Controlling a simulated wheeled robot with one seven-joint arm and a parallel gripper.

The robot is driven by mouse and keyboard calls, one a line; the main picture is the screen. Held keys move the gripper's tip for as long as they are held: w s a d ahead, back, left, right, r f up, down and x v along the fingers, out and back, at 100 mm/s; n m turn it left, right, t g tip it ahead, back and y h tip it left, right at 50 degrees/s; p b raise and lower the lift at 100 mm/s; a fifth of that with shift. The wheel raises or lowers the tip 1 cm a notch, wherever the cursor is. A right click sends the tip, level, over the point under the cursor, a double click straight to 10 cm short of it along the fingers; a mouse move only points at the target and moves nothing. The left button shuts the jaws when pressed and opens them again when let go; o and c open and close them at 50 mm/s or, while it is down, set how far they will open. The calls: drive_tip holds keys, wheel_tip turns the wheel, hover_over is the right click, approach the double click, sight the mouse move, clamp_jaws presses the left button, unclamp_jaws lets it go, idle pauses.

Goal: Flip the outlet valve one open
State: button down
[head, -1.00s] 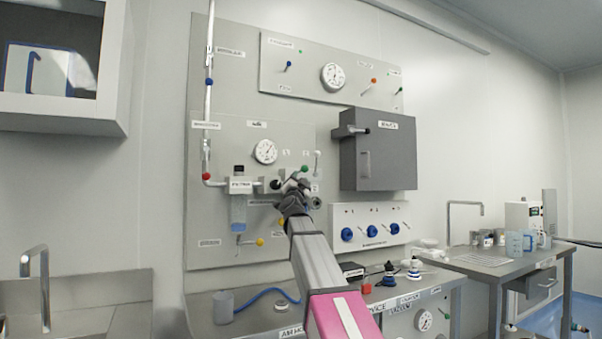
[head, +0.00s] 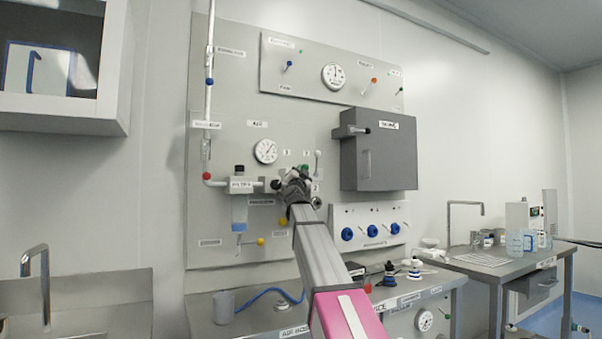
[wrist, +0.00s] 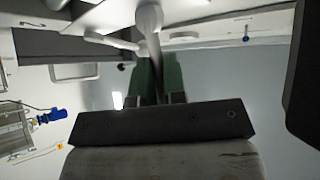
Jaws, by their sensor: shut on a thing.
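The grey wall panel (head: 222,165) carries small valve levers right of the round gauge (head: 265,151). My gripper (head: 305,170) is at these levers and covers part of them. In the wrist view, its two green fingers (wrist: 158,82) are shut on a slim grey valve lever (wrist: 155,55), which has a pale round end (wrist: 148,17). Another white-tipped lever (head: 318,153) stands upright just right of my gripper in the head view. The number of the held lever cannot be read, and its base is hidden.
A grey box (head: 378,152) juts from the wall right of my gripper. A white panel with blue knobs (head: 368,225) is below it. A filter with a blue bowl (head: 239,210) and a yellow-handled valve (head: 260,241) are to the left.

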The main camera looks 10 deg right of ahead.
drive_tip(key=shift+s+d+m, duration=0.15)
drive_tip(key=shift+d+m, duration=0.05)
drive_tip(key=shift+m, duration=0.1)
drive_tip(key=shift+s+f+m+t+h, duration=0.15)
drive_tip(key=shift+f+m+h, duration=0.1)
drive_tip(key=shift+m+h, duration=0.5)
drive_tip(key=shift+f+m+t+h, duration=0.2)
drive_tip(key=shift+m+h, duration=0.35)
drive_tip(key=shift+h, duration=0.3)
drive_tip(key=c, duration=1.2)
unclamp_jaws()
drive_tip(key=shift+d, duration=0.15)
drive_tip(key=shift+s, duration=0.1)
drive_tip(key=v, duration=1)
drive_tip(key=shift+s+a+f, duration=0.2)
drive_tip(key=shift+s, duration=0.1)
